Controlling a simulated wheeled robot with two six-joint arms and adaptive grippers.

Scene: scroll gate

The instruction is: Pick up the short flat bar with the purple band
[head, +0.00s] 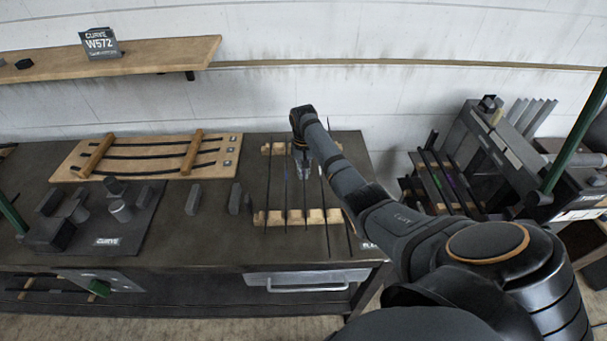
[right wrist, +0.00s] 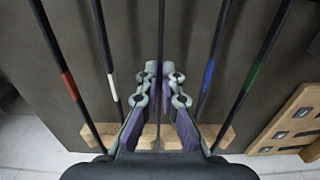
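Several thin dark bars lie side by side across two notched wooden rests (head: 262,218) on the workbench. In the right wrist view they carry a red band (right wrist: 69,86), a white band (right wrist: 113,88), a blue band (right wrist: 209,73) and a green band (right wrist: 254,74). My right gripper (right wrist: 160,72) points down over the rack, its narrow fingertips close on either side of the middle dark bar (right wrist: 161,28). Whether they touch it is unclear. No purple band shows on that bar; part of it is hidden between the fingers. My left gripper is out of view.
A wooden board with curved rods (head: 150,153) and a dark tray of blocks (head: 128,222) are at the left. A drawer handle (head: 308,288) projects in front.

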